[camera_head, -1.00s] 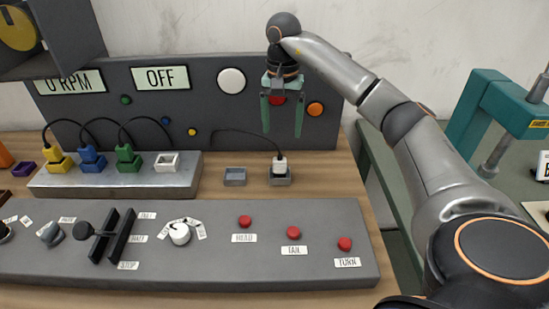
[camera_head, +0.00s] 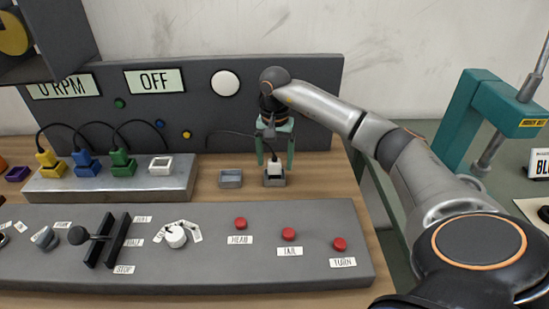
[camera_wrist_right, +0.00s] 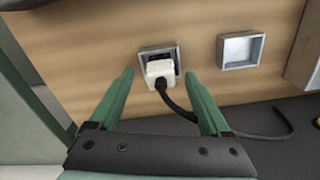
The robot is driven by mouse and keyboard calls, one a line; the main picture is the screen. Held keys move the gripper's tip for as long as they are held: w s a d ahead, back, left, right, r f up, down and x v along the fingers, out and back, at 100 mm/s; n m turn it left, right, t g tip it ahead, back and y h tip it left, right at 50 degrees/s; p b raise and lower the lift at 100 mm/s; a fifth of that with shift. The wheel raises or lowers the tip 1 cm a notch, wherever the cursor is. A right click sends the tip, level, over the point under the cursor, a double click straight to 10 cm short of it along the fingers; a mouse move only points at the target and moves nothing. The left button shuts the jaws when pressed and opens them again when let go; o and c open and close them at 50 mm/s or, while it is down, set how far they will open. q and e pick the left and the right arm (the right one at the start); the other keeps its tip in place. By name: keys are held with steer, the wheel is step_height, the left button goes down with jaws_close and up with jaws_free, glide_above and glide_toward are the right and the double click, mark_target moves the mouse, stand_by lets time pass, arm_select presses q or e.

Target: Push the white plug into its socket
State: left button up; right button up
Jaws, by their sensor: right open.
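The white plug (camera_head: 274,167) stands in a small grey holder (camera_head: 274,181) on the wooden table, with its black cable running up and left. In the right wrist view the plug (camera_wrist_right: 159,71) sits in its holder (camera_wrist_right: 177,52) between and beyond the fingertips. My right gripper (camera_head: 275,163) is open, with its fingers pointing down on either side of the plug, not closed on it. The white-framed socket (camera_head: 161,165) is empty, at the right end of the silver block (camera_head: 110,184). My left gripper is not in view.
Yellow (camera_head: 48,161), blue (camera_head: 86,162) and green (camera_head: 121,161) plugs stand in the silver block with cables. An empty grey holder (camera_head: 230,179) lies left of the white plug. A control panel (camera_head: 200,265) with buttons and a lever spans the front; a dark wall panel (camera_head: 310,110) stands behind.

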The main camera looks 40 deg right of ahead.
jaws_close()
stand_by(0.5)
steer(key=shift+r, duration=0.1)
